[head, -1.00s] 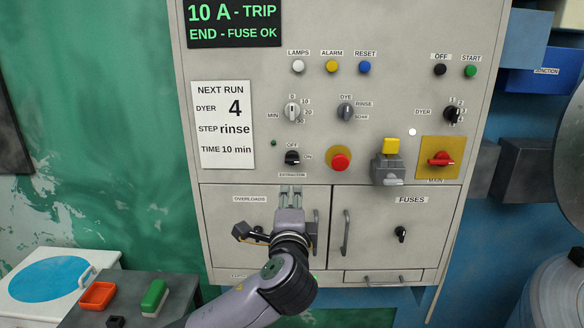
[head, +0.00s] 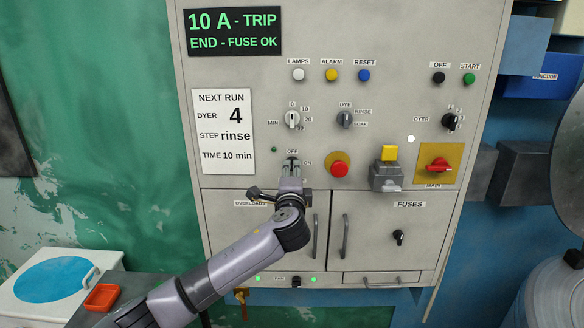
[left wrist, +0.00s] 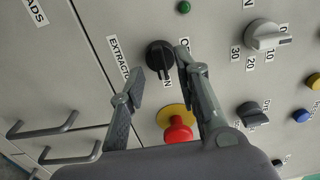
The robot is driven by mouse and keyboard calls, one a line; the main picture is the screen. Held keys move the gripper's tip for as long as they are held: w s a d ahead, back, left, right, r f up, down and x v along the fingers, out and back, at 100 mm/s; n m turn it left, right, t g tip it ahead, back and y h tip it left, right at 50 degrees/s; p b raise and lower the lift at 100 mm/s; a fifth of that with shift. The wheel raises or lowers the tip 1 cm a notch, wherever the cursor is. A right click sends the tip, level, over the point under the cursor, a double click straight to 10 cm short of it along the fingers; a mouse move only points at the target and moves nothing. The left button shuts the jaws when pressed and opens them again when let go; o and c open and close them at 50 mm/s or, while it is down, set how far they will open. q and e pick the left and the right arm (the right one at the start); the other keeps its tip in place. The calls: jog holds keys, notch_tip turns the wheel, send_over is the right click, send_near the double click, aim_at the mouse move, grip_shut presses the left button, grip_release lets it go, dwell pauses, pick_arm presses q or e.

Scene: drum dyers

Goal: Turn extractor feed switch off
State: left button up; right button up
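The extractor feed switch is a small black rotary knob (left wrist: 160,58) on the grey control panel (head: 250,150), with OFF and ON labels beside it and an EXTRACTOR label. In the left wrist view my left gripper (left wrist: 160,78) is open, with one finger on each side of the knob's near part. I cannot tell whether the fingers touch it or which label it points to. My right gripper is not in view.
A red push button (head: 337,170) sits close to the right of the switch. Dial knobs (head: 292,119) are above it. Cabinet doors with handles (head: 315,238) lie below. A grey lever box with a yellow top (head: 386,170) and a red main switch (head: 438,165) stand further right.

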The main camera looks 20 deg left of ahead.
aim_at(292, 166)
pick_arm(q)
jog(key=shift+x, duration=1.2)
jog(key=shift+c, duration=0.6)
grip_shut()
